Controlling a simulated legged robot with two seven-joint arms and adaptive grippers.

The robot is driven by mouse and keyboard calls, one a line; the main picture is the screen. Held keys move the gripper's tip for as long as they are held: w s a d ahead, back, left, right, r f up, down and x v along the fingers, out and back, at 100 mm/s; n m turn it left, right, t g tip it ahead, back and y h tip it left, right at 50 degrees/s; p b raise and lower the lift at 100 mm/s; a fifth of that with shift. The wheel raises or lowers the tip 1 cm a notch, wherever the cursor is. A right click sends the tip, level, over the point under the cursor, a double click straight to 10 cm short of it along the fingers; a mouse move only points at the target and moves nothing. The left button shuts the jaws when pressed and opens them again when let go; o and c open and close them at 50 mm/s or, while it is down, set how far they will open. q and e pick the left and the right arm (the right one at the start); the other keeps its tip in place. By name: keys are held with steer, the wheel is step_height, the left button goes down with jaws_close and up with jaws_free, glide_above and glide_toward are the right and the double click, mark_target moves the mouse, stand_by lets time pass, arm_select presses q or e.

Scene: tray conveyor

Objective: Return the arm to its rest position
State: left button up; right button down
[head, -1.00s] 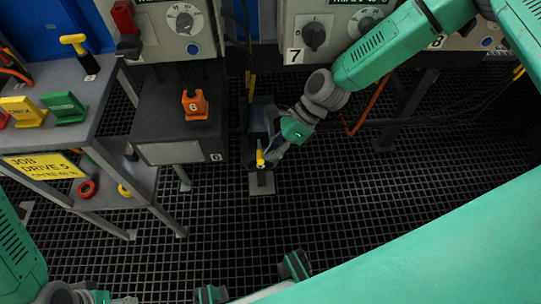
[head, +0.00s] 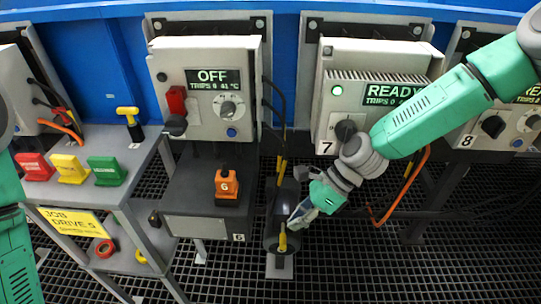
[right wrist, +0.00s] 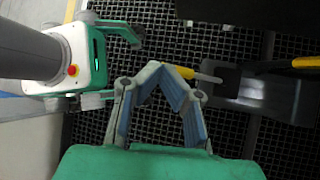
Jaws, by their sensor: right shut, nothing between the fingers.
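My right arm comes in from the right in the head view and reaches down past the unit marked 7. Its gripper (head: 292,222) is shut and empty, close to a yellow handle (head: 282,238) on a dark machine (head: 286,198) low over the floor. In the right wrist view the fingertips (right wrist: 168,68) meet in a point. The yellow handle (right wrist: 207,77) lies just right of them; I cannot tell whether they touch. My left arm shows only in part at the left edge of the head view, and its gripper is out of view.
Unit 7 (head: 340,60) reads READY, with a knob near my right forearm. The left unit (head: 215,55) reads OFF. An orange cable (head: 402,190) hangs below my forearm. A bench (head: 135,150) holds red, yellow and green blocks. The grated floor (head: 350,265) in front is open.

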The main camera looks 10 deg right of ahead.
steer(key=s+d+f+n+h+p, duration=0.2)
steer(key=s+d+f+n+h, duration=0.15)
steer(key=s+n, duration=0.5)
steer(key=s+d+f+n+h+p, duration=0.25)
steer(key=s+f+n, duration=0.25)
steer(key=s+n, duration=0.3)
steer(key=s+d+r+n+t+h, duration=0.1)
steer(key=s+d+r+n+h, duration=0.1)
steer(key=s+d+n, duration=0.3)
steer(key=shift+s+d+n, duration=0.2)
steer(key=shift+d+n, duration=0.55)
steer(key=shift+d, duration=0.3)
steer(key=shift+w+f, duration=0.1)
